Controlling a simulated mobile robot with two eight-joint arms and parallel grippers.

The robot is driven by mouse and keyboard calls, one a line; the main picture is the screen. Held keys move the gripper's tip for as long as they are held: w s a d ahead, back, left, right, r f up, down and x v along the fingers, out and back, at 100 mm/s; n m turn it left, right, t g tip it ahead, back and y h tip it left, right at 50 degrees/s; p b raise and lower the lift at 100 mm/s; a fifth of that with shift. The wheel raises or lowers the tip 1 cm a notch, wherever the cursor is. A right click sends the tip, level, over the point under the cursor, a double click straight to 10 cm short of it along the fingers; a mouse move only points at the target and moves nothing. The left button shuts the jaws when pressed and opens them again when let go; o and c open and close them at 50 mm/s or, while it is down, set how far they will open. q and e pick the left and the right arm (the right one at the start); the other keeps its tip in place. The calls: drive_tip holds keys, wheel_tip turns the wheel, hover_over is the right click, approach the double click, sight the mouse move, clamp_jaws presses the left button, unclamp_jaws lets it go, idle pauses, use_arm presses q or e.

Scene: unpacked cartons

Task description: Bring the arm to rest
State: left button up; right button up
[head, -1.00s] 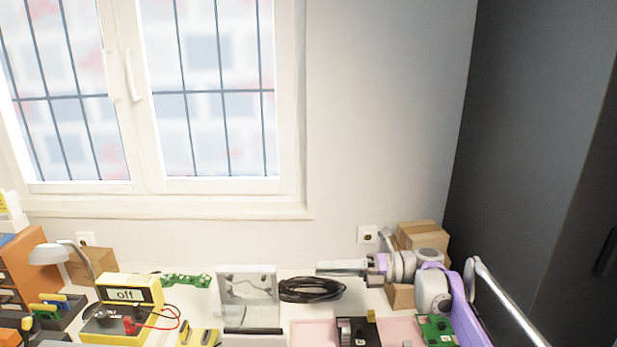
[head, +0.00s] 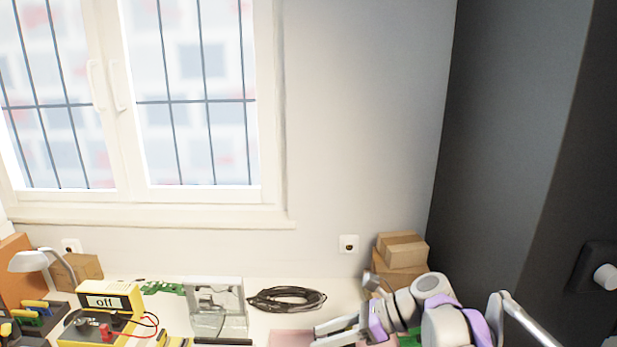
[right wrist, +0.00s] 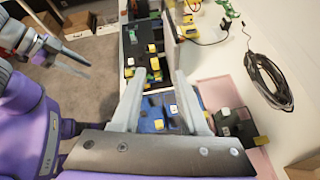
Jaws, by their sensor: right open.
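My right arm comes in at the lower right of the head view, with purple and white-grey links. Its gripper (head: 335,330) is over the table near a pink mat, with its two fingers apart and nothing visible between them. In the right wrist view the same gripper (right wrist: 158,95) is open over the table's equipment, with a blue area and small parts visible between and beyond the fingers. My left gripper (right wrist: 75,65) shows at the left of the right wrist view, over the floor side.
A black cable coil (head: 287,299), a clear box (head: 215,305) and a yellow meter reading "off" (head: 110,298) are on the table. Cardboard boxes (head: 402,262) stand behind my right arm. A dark cabinet (head: 510,150) rises at the right. The pink mat (head: 288,338) lies in front.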

drive_tip(key=s+d+f+n+t+h, duration=0.1)
drive_tip(key=s+d+f+n+h, duration=0.3)
drive_tip(key=s+n, duration=0.3)
drive_tip(key=s+d+f+n+t+h+p, duration=0.1)
drive_tip(key=s+d+f+n+h, duration=0.3)
drive_tip(key=s+n, duration=0.3)
drive_tip(key=s+d+f+n+t+h+p, duration=0.1)
drive_tip(key=s+d+f+n+t+h, duration=0.1)
drive_tip(key=s+d+f+n, duration=0.4)
drive_tip(key=shift+s+d+f+n+h, duration=0.2)
drive_tip(key=shift+s+n+h, duration=0.65)
drive_tip(key=shift+s, duration=0.3)
